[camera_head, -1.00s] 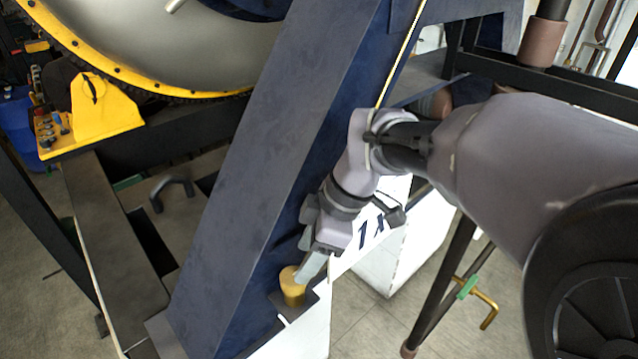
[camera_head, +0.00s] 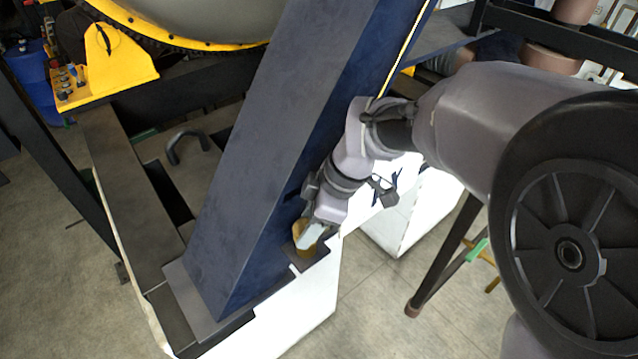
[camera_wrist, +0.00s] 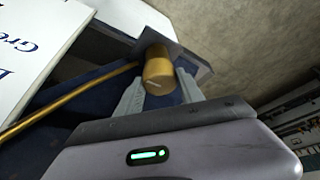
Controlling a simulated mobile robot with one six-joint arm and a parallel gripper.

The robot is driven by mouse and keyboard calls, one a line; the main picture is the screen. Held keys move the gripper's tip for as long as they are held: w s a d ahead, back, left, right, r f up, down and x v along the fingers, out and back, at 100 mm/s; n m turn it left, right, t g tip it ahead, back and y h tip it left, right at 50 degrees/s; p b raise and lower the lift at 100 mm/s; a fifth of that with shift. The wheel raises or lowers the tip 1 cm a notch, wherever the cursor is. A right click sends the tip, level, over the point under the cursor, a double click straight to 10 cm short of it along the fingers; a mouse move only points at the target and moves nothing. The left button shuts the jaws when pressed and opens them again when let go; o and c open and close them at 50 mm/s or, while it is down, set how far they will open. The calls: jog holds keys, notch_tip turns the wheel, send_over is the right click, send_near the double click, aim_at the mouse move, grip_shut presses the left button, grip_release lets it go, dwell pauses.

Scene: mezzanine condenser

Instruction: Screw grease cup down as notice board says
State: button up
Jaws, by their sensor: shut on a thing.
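The brass grease cup (camera_head: 306,240) sits on a small dark bracket at the foot of the slanted dark blue column. In the wrist view the grease cup (camera_wrist: 158,72) shows its round end with a pale mark on it. My gripper (camera_head: 308,234) is shut on the cup, and in the wrist view the two grey fingers of my gripper (camera_wrist: 158,84) lie on either side of it. A white notice board (camera_wrist: 32,45) shows at the upper left of the wrist view with only parts of its blue lettering in sight. Its full wording cannot be read.
The dark blue column (camera_head: 275,150) stands right beside my gripper. A thin brass pipe (camera_wrist: 75,98) runs to the bracket. White blocks (camera_head: 425,205) and a dark leg with a green-marked brass handle stand at right. Open floor lies in front.

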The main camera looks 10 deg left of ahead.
jog(key=shift+f+m+b, duration=0.1)
jog(key=shift+m+b, duration=0.2)
jog(key=shift+b, duration=0.15)
